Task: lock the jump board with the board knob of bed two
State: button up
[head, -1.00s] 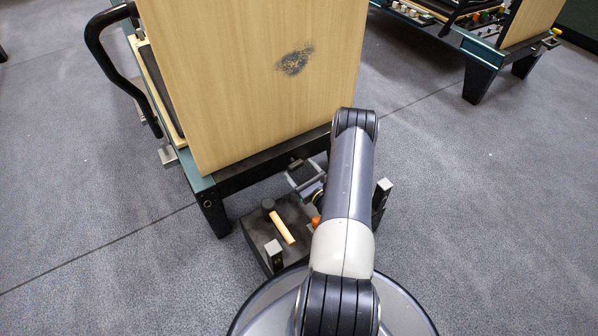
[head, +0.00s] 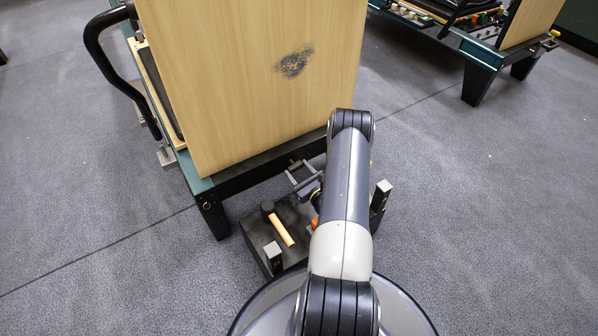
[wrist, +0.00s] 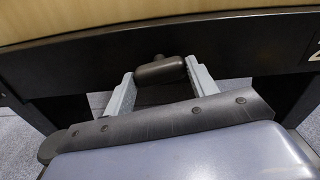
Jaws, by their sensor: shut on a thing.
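The jump board (head: 245,100) is a pale wooden panel standing upright at the end of bed two, with a dark scuffed patch on its face. Its lower edge shows along the top of the wrist view (wrist: 90,18). The board knob (wrist: 160,71) is a dark rounded bar in front of the black end rail (wrist: 240,60). My gripper (wrist: 160,84) is shut on the knob, with one grey finger at each end of it. In the head view my gripper (head: 303,180) is at the rail below the board, partly hidden by my arm.
A black curved handle (head: 95,50) stands out at the bed's left side. The green bed frame (head: 200,183) has a black leg (head: 213,215) near my base. Another bed (head: 480,60) stands at the upper right. Grey floor (head: 480,220) is clear to the right.

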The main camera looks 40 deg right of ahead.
jog(key=shift+m, duration=0.4)
jog(key=m+b, duration=0.1)
jog(key=m, duration=0.2)
jog(key=shift+f+m+b, duration=0.1)
jog(key=shift+m+b, duration=0.3)
jog(key=m+b, duration=0.1)
jog(key=m, duration=0.9)
jog(key=shift+m, duration=0.4)
jog(key=shift+m+b, duration=0.3)
jog(key=shift+m, duration=2)
jog(key=o, duration=1)
jog(key=shift+s, duration=0.1)
